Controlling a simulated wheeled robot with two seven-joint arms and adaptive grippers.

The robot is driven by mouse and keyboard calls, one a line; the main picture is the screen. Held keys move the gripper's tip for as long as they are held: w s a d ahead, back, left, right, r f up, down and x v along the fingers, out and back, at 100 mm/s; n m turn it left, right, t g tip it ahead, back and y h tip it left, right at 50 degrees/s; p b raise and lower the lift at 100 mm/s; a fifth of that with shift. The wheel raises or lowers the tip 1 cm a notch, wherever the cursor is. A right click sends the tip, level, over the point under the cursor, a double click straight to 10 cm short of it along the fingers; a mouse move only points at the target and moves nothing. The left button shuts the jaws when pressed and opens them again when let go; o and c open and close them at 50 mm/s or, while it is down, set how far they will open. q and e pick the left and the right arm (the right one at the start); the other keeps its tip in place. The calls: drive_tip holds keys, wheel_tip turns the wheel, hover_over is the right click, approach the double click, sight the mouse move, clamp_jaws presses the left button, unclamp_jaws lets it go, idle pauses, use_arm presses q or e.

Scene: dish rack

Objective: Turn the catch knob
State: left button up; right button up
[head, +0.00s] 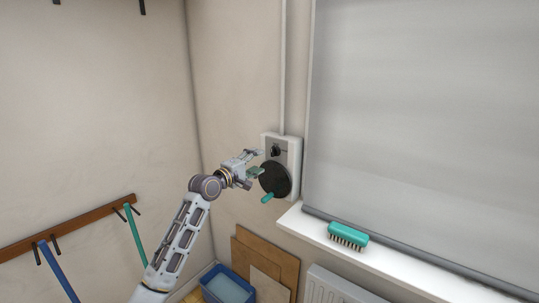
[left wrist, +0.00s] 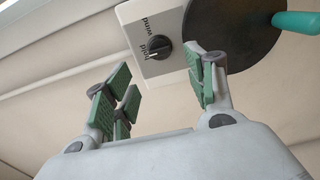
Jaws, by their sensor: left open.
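The catch knob (head: 275,150) is a small black knob on a white wall plate (head: 294,144). In the left wrist view the knob (left wrist: 157,47) has a pale pointer line and sits beside printed words, one reading "wind" and the other apparently "hold". A large dark crank disc (head: 273,179) with a teal handle (head: 267,198) is mounted below the knob. My left gripper (head: 258,162) is open in front of the plate, just left of the knob. In the left wrist view its green-padded fingers (left wrist: 165,90) stand apart with the knob beyond the gap, apparently not touching it. My right gripper is not in view.
A window with a lowered grey blind (head: 420,120) is on the right. A teal brush (head: 348,235) lies on the white sill (head: 400,260). Below are a blue crate (head: 244,297), brown boards (head: 286,268) and a radiator (head: 335,288). A wooden hook rail (head: 80,224) is on the left wall.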

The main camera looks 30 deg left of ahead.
sight(272, 153)
use_arm(q)
drive_tip(key=shift+w+d+p, duration=0.2)
drive_tip(key=shift+w+p, duration=0.1)
drive_tip(key=shift+w, duration=1.9)
drive_tip(key=shift+w+d+p, duration=0.15)
drive_tip(key=shift+w+p, duration=0.15)
drive_tip(key=shift+w, duration=1.9)
drive_tip(key=c, duration=1)
